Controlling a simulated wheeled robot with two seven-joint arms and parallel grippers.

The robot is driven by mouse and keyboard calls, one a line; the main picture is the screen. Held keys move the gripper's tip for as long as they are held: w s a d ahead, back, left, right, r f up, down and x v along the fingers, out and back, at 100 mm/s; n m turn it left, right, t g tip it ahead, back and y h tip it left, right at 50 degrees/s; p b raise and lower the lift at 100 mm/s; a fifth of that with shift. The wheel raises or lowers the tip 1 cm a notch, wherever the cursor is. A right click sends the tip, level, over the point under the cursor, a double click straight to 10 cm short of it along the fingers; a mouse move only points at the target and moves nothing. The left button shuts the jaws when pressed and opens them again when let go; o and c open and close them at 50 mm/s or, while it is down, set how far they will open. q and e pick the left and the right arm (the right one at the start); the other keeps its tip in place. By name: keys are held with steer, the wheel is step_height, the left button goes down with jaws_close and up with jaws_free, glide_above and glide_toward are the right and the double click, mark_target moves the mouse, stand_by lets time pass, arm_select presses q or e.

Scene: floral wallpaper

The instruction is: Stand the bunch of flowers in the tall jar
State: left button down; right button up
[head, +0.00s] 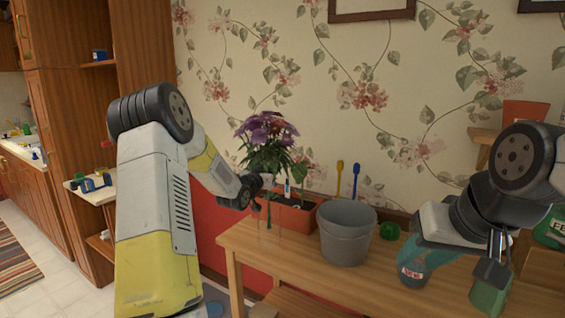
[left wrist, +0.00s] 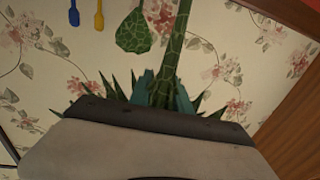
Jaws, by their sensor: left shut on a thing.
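The bunch of flowers (head: 267,142) has purple blooms and green leaves and is upright in the head view. My left gripper (head: 252,186) is shut on its stems, above the left end of the wooden table. In the left wrist view a thick green stem (left wrist: 175,50) and leaves show beyond the gripper. A faint clear outline, seemingly the tall glass jar (head: 270,230), stands below the flowers. I cannot tell whether the stem ends are inside it or in front of it. My right gripper (head: 491,272) is over the table's right side; its fingers are unclear.
A grey bucket (head: 347,235) stands right of the flowers, with an orange planter (head: 293,217) behind on the left. A teal labelled pot (head: 413,272) and a green container (head: 489,295) are near my right gripper. The table front (head: 290,268) is partly clear.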

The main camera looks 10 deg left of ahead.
arm_select(q)
steer(key=shift+f, duration=2.8)
steer(key=c, duration=1.1)
jaws_free()
steer(key=v, duration=0.7)
steer(key=shift+s+a, duration=0.1)
steer(key=shift+s, duration=0.3)
